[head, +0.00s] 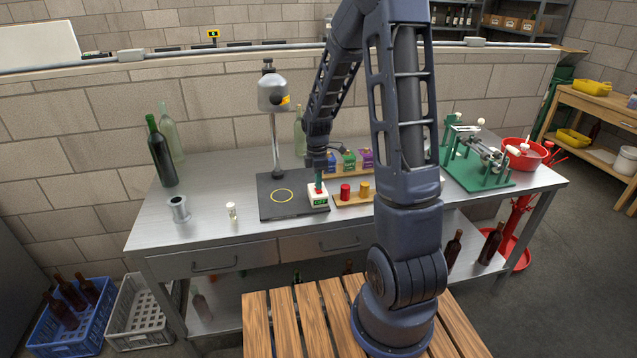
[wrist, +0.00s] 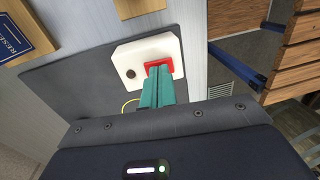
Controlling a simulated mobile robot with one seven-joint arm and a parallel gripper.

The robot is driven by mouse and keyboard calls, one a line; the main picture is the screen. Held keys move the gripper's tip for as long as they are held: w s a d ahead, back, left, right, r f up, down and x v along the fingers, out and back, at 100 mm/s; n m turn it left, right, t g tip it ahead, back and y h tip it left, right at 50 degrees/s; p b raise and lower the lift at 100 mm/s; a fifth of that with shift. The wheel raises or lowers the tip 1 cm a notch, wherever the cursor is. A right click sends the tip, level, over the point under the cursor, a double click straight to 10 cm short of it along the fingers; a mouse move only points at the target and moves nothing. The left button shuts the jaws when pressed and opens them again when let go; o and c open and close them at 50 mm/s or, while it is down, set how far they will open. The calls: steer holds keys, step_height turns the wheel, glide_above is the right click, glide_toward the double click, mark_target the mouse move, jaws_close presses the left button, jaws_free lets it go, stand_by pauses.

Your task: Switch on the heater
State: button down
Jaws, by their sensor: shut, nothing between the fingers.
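The heater stands on the bench: a dark base plate (head: 275,212) with a yellow ring, a post and a grey hood (head: 272,92) above. A white switch box (head: 318,200) sits at the plate's front right corner. Its small label appears to read OFF. In the wrist view the white switch box (wrist: 132,52) carries a red button (wrist: 152,65) and a dark round spot. My gripper (head: 319,186) points down over the box, its green fingers shut and empty. In the wrist view the fingertips (wrist: 158,72) overlap the red button; I cannot tell whether they touch it.
Right of the box, a wooden strip (head: 345,199) holds red and yellow caps, with coloured blocks (head: 349,160) behind. A small pale bottle (head: 232,211) and a metal spool (head: 178,209) stand left. Green bottles (head: 161,155) stand at the back left. A green machine (head: 480,165) stands right.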

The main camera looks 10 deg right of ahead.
step_height(320, 180, up, 14)
steer(key=w, duration=0.1)
steer(key=shift+w, duration=0.35)
steer(key=shift+s+f, duration=0.1)
steer(key=shift+s, duration=0.65)
steer(key=shift+f, duration=0.1)
steer(key=f, duration=0.4)
steer(key=s+f, duration=0.1)
steer(key=f, duration=0.8)
steer(key=shift+s+f, duration=0.3)
steer(key=shift+f, duration=0.1)
